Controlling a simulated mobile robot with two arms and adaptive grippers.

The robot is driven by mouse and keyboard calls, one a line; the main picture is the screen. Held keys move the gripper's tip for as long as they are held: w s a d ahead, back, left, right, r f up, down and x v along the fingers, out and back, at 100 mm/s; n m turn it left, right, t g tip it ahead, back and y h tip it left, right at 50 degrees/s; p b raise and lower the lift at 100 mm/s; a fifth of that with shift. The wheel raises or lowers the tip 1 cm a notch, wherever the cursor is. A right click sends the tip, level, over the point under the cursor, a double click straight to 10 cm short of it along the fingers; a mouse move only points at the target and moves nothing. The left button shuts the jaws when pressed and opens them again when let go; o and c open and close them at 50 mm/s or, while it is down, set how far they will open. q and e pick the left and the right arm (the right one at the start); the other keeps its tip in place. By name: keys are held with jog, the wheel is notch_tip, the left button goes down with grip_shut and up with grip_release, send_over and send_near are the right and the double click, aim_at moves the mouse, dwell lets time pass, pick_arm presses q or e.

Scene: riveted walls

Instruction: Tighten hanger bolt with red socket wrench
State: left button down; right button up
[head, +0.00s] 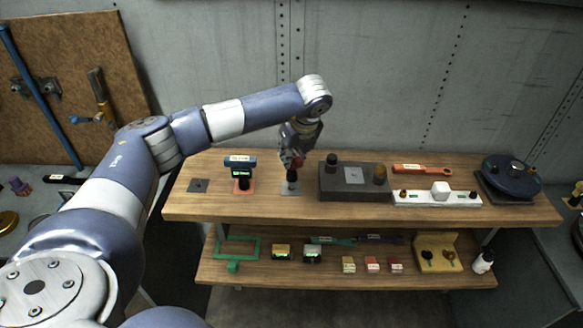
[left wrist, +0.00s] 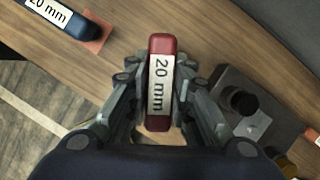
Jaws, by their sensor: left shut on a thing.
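My left gripper (head: 294,157) is shut on the red socket wrench (left wrist: 160,82), whose red handle carries a "20 mm" label between the fingers in the left wrist view. In the head view the wrench is mostly hidden by the gripper; a bit of red (head: 298,162) shows. Its dark lower end (head: 291,176) is upright over a small grey square plate (head: 290,189) on the upper shelf; I cannot tell whether they touch. I cannot make out for sure which part is the hanger bolt. My right gripper is not in view.
A blue "20 mm" tool (head: 240,161) stands on an orange pad (head: 242,187) to the left. A dark block (head: 355,186) with black and brass knobs is close on the right. Further right are a white bar (head: 415,199), an orange wrench (head: 421,169) and a blue round fixture (head: 512,173).

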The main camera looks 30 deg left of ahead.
pick_arm(q)
jog(key=s+d+r+b, duration=0.1)
jog(key=s+d+b, duration=0.3)
jog(key=s, duration=1)
jog(key=shift+s+d, duration=0.15)
jog(key=shift+d, duration=1.2)
jog(key=c, duration=2.2)
grip_release()
jog(key=shift+c, duration=0.2)
grip_shut()
